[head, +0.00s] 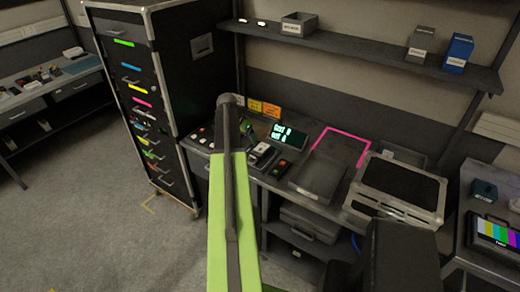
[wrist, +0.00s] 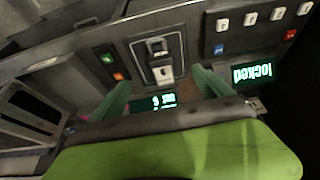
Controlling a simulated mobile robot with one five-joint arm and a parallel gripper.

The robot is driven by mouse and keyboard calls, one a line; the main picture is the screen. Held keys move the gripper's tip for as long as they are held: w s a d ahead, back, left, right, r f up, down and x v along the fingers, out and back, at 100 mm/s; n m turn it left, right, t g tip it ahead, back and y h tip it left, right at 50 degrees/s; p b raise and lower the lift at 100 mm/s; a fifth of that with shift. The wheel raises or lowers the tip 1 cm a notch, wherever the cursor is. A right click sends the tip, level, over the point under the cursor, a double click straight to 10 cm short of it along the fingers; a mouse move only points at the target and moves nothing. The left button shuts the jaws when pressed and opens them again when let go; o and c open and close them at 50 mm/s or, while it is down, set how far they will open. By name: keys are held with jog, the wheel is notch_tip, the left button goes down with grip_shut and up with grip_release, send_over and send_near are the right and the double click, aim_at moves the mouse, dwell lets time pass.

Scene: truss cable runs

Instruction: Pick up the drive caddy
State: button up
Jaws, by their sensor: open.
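A small pale grey block with a dark top part sits in a dark framed panel on the bench; it looks like the drive caddy (wrist: 162,70), though no label on it is readable. In the head view the likely caddy (head: 262,151) shows just right of my arm. In the wrist view my gripper (wrist: 160,78) has its two green fingers apart, one on each side of the block's line, with nothing between them that I can see gripped. Whether the fingers touch the panel cannot be told.
A green-lit display (head: 289,135) stands behind the panel. A display reading "locked" (wrist: 252,72) is right of the fingers in the wrist view. A tall black drawer cabinet (head: 180,75) stands left.

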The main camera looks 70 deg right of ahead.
jog(key=b, duration=1.2)
send_near(254, 155)
jog(key=x, duration=0.2)
jog(key=a+x, duration=0.1)
jog(key=x, duration=0.1)
jog(key=shift+w+d+f, duration=0.1)
jog(key=shift+f, duration=0.25)
jog(key=shift+d+f, duration=0.1)
jog(key=b+x, duration=0.4)
jog(key=x, duration=0.1)
jog(key=shift+d, duration=0.25)
grip_shut()
notch_tip(254, 155, up, 5)
jog(key=p, duration=0.4)
jog(key=shift+p, duration=0.4)
jog(key=s+a+r+p, duration=0.3)
jog(key=s+r+p, duration=0.3)
jog(key=s, duration=0.6)
notch_tip(254, 155, up, 6)
jog(key=p, duration=0.6)
jog(key=shift+w+r, duration=0.2)
jog(key=shift+d, duration=0.1)
